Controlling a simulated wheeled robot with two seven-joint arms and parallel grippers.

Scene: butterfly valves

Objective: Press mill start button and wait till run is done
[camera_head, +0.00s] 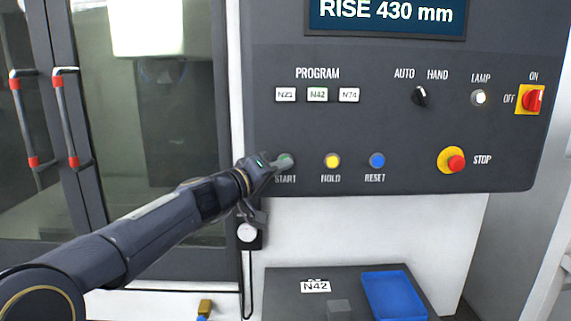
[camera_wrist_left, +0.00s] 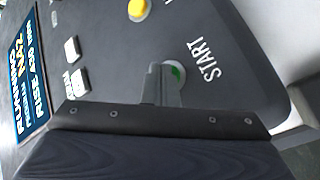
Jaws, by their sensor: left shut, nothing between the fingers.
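The mill doors (camera_head: 110,120) look closed. My right gripper is not in view.
Yellow HOLD (camera_head: 332,161), blue RESET (camera_head: 377,160) and red STOP (camera_head: 456,162) buttons are right of START. Program keys (camera_head: 317,95), a mode knob (camera_head: 420,96), a lamp (camera_head: 480,98) and a red switch (camera_head: 532,100) are above. A blue tray (camera_head: 428,315) stands below.

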